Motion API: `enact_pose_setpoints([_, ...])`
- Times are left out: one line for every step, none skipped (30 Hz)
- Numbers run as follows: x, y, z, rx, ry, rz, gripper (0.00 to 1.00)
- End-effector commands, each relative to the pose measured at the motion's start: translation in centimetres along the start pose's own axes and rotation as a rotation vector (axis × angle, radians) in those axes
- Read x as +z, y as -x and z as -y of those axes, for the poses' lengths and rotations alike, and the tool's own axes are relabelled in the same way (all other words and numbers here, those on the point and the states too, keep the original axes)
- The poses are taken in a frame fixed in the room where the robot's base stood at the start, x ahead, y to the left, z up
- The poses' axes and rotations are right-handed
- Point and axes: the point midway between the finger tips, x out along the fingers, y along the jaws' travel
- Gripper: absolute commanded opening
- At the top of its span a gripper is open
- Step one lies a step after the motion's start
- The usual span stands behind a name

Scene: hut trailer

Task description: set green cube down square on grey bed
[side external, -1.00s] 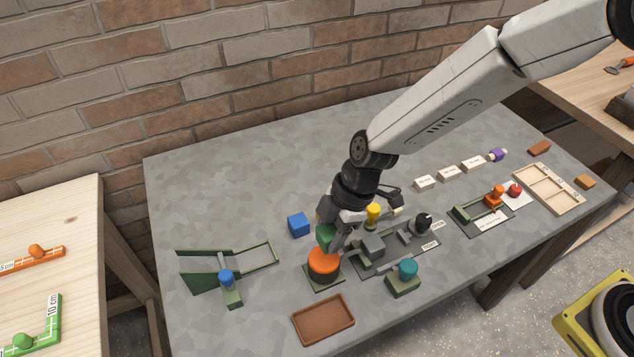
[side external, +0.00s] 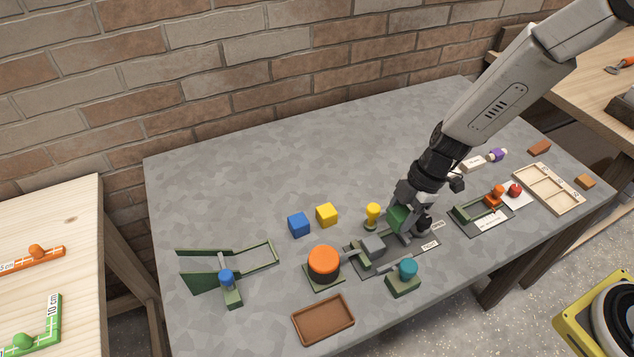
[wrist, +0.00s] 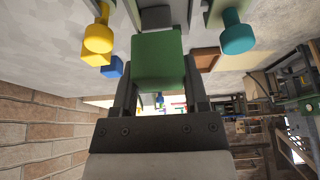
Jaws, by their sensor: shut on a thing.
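My gripper (side external: 402,222) is shut on the green cube (side external: 397,218). In the wrist view the green cube (wrist: 158,62) sits between the two fingers of my gripper (wrist: 159,80). In the side view the cube is over the right part of a clamp-like fixture, right of its grey block (side external: 373,247). The fixture's flat base (side external: 408,251) carries labels and lies on the table. My gripper and the cube hide much of the bed area. I cannot tell whether the cube touches it.
An orange knob (side external: 324,262) and a teal knob (side external: 408,268) stand nearby. Blue (side external: 298,224) and yellow (side external: 327,214) cubes lie left. The table's back left is clear.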

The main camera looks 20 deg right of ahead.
Motion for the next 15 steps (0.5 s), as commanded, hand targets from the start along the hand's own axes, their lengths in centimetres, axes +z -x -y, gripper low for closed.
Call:
enact_pose_setpoints([0.1,-0.2,0.0,-0.001,0.000,0.000,0.02])
enact_pose_setpoints([0.1,-0.3,0.0,-0.001,0.000,0.000,0.02])
enact_pose_setpoints([0.2,-0.6,0.0,-0.001,-0.001,0.000,0.02])
enact_pose_setpoints([0.3,-0.8,0.0,-0.002,-0.001,0.000,0.02])
enact_pose_setpoints([0.4,-1.1,0.0,-0.002,-0.001,0.000,0.02])
enact_pose_setpoints([0.6,-1.4,0.0,-0.001,-0.001,0.000,0.02])
enact_pose_setpoints([0.7,-1.7,0.0,-0.002,-0.002,0.000,0.02])
enact_pose_setpoints([0.8,-2.1,0.0,-0.003,-0.001,0.000,0.02])
enact_pose_setpoints([1.0,-2.4,0.0,-0.002,-0.001,0.000,0.02])
enact_pose_setpoints([1.1,-2.7,0.0,-0.002,-0.002,0.001,0.02])
enact_pose_setpoints([1.2,-3.0,0.0,-0.002,-0.001,0.001,0.02])
enact_pose_setpoints([1.3,-3.3,0.0,-0.001,-0.001,0.000,0.02])
enact_pose_setpoints([1.4,-3.5,0.0,-0.001,-0.001,0.000,0.02])
enact_pose_setpoints([1.5,-3.7,0.0,-0.001,0.000,0.001,0.02])
enact_pose_setpoints([1.6,-3.9,0.0,-0.001,0.000,0.000,0.02])
